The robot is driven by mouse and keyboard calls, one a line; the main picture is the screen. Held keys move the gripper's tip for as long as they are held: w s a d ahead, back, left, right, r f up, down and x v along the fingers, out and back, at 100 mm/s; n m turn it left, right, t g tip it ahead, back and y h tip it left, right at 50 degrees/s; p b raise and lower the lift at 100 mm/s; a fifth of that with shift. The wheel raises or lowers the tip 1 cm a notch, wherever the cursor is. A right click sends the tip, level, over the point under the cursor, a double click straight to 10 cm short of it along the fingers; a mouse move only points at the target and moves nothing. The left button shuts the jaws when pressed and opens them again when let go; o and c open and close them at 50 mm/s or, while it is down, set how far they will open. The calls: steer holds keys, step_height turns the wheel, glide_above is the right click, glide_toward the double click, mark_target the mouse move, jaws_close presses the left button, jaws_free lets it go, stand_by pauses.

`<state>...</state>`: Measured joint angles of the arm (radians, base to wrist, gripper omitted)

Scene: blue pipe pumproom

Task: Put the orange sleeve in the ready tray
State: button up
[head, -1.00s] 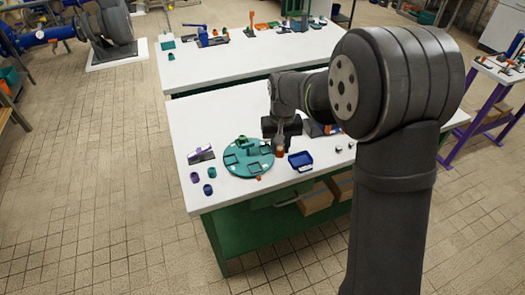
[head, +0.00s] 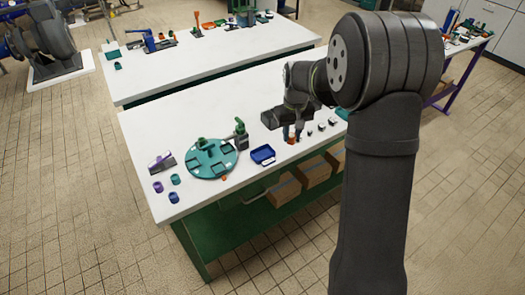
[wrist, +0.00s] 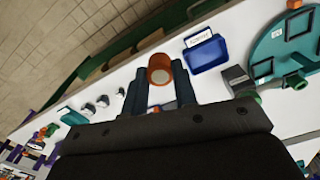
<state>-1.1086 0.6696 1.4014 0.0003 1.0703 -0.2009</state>
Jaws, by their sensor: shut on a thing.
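The orange sleeve (wrist: 160,62) is a short hollow cylinder between the two dark fingers of my gripper (wrist: 157,78) in the wrist view. My gripper (head: 293,136) is shut on it, and a bit of the orange sleeve (head: 291,141) shows below the fingers in the head view. A small blue tray (head: 263,154) is on the white bench, left of my gripper in the head view. The blue tray (wrist: 206,54) looks empty in the wrist view and has a white label too small to read. I cannot tell how high the sleeve is above the bench.
A round teal plate (head: 211,158) with square pockets lies left of the tray, beside a grey block with a green part (head: 241,135). Purple, teal and blue sleeves (head: 173,197) stand at the left. Small pieces (wrist: 101,103) lie on my gripper's other side.

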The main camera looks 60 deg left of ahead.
steer(key=s+a+f, duration=0.3)
steer(key=s+a, duration=0.1)
steer(key=a, duration=0.1)
steer(key=s+a+f, duration=0.2)
steer(key=shift+a+f, duration=0.15)
steer(key=shift+f, duration=2.2)
steer(key=shift+f, duration=0.15)
steer(key=o, duration=0.7)
step_height(320, 180, up, 12)
